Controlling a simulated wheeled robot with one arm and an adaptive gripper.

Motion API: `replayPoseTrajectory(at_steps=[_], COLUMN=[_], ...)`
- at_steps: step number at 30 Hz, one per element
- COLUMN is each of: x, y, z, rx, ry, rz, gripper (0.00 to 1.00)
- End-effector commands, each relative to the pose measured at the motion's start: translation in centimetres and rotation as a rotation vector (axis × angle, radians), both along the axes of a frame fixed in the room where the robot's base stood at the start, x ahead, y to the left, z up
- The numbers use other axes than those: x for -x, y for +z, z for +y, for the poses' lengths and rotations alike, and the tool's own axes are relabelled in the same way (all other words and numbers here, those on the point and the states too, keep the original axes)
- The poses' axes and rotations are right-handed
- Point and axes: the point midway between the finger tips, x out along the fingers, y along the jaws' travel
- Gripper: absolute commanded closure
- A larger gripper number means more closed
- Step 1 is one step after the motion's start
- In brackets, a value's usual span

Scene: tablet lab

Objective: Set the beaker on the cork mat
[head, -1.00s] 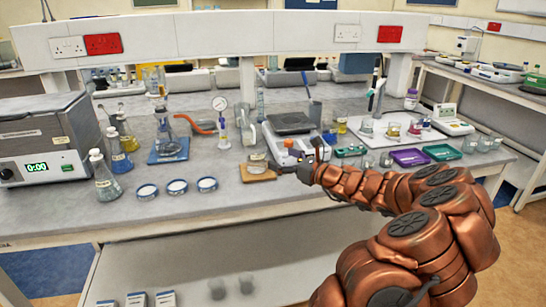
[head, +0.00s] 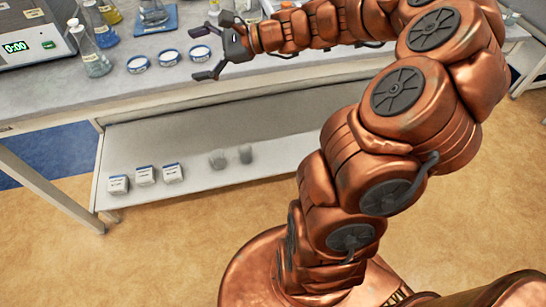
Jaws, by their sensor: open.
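My gripper (head: 208,46) is open and empty, near the front edge of the bench, with its fingers pointing left beside the rightmost blue-rimmed dish (head: 200,55). I cannot tell whether it touches the dish. The cork mat, and the beaker seen on it earlier, cannot be made out now; the top edge of the picture and my arm cut off that area.
Two more blue-rimmed dishes (head: 138,64) (head: 168,58) lie along the bench front. A flask (head: 95,60) and a box with a green display (head: 30,48) stand at left. Several small white boxes (head: 145,175) sit on the lower shelf (head: 270,172). The shelf's middle is clear.

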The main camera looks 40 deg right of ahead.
Motion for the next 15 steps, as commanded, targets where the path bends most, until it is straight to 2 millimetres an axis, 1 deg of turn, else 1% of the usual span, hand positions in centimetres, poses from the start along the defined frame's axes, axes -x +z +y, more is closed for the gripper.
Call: replayPoseTrajectory(at_steps=[1, 2, 3, 5, 6, 8, 9, 10, 13, 15], x=[1.8, 2.9, 4.5, 7.0, 8.8, 11.4, 13.2, 14.5, 18.9, 21.8], y=[-0.2, -0.5, -0.9, -1.7, -2.3, -3.4, -4.0, -4.5, -6.2, -7.3], z=[3.3, 4.9, 6.8, 9.3, 10.6, 12.1, 12.9, 13.2, 13.6, 13.2], rx=[0.089, 0.14, 0.207, 0.305, 0.369, 0.463, 0.528, 0.575, 0.726, 0.827], ry=[0.104, 0.162, 0.241, 0.358, 0.434, 0.545, 0.618, 0.672, 0.849, 0.971], rz=[-0.019, -0.032, -0.049, -0.071, -0.086, -0.105, -0.12, -0.131, -0.159, -0.171], gripper=[0.04, 0.04, 0.04, 0.04, 0.04, 0.04, 0.04, 0.04, 0.04, 0.04])
